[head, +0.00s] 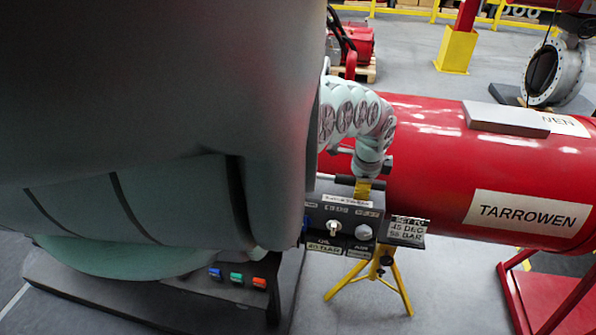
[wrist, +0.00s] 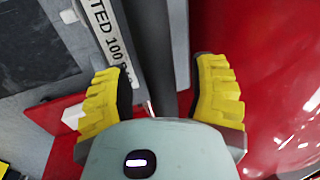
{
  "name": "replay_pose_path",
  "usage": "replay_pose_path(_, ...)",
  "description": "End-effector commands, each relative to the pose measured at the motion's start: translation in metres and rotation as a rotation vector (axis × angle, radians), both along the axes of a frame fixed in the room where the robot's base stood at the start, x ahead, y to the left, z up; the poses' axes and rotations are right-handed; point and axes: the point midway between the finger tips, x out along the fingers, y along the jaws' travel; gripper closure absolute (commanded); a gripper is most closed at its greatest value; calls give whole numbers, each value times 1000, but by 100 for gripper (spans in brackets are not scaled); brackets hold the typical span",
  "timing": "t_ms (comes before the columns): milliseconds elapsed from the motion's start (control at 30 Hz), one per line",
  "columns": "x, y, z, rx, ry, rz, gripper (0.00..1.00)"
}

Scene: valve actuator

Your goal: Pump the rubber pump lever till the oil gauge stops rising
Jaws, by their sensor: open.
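My gripper (wrist: 162,75) is open, its two ribbed yellow fingers spread apart in the wrist view. A dark grey bar (wrist: 157,45), perhaps the pump lever, runs between and beyond the fingers; I cannot tell whether they touch it. In the head view my gripper (head: 362,187) is small and points down just behind the control panel (head: 345,228). A short dark bar (head: 338,179) shows beside it. The panel carries a toggle switch, round knobs or gauges, and labels including "OIL". No gauge reading is legible.
A large red cylinder (head: 430,150) marked TARROWEN lies right of my gripper. A yellow tripod (head: 378,275) stands under the panel. A plate lettered "TED 100" (wrist: 110,35) is close to the left finger. My own body covers the left.

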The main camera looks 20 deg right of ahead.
Motion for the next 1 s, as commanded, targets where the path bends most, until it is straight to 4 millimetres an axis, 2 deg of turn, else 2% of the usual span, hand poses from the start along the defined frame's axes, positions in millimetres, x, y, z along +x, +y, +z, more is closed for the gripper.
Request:
replay_pose_path(167,-1,-1,0,0,0,-2,42)
replay_pose_path(200,-1,-1,0,0,0,-2,38)
replay_pose_path(800,-1,0,0,-1,0,-1,100)
replay_pose_path(1000,0,0,0,-1,0,0,100)
